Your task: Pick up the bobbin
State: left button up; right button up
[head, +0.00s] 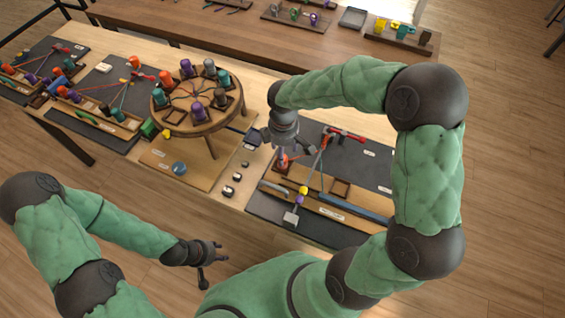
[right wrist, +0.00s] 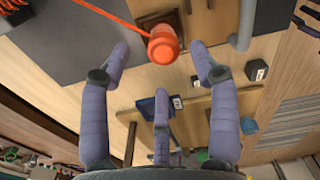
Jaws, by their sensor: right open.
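An orange bobbin (right wrist: 163,46) with an orange cord running off to the upper left shows in the right wrist view. It sits at a dark square holder (right wrist: 158,19). In the head view the orange bobbin (head: 281,160) is partly hidden by my right gripper (head: 290,154). My right gripper is open, its fingertips on either side of the bobbin with gaps visible; I cannot tell how far above it they are. My left gripper (head: 214,271) is empty, its fingers spread, in front of the table, away from the bobbins.
A round wooden stand (head: 184,128) with several purple, grey and teal bobbins stands left of my right gripper. A dark mat (head: 352,157) holds cords, a yellow piece (head: 303,190) and a wooden rail. Small black blocks (head: 228,191) lie near the front edge.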

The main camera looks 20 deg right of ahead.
jog(key=f+b, duration=0.1)
jog(key=f, duration=0.1)
jog(key=f+b, duration=0.1)
jog(key=f, duration=0.2)
jog(key=shift+s+a, duration=0.1)
jog(key=shift+a, duration=0.1)
jog(key=shift+c, duration=0.3)
grip_shut()
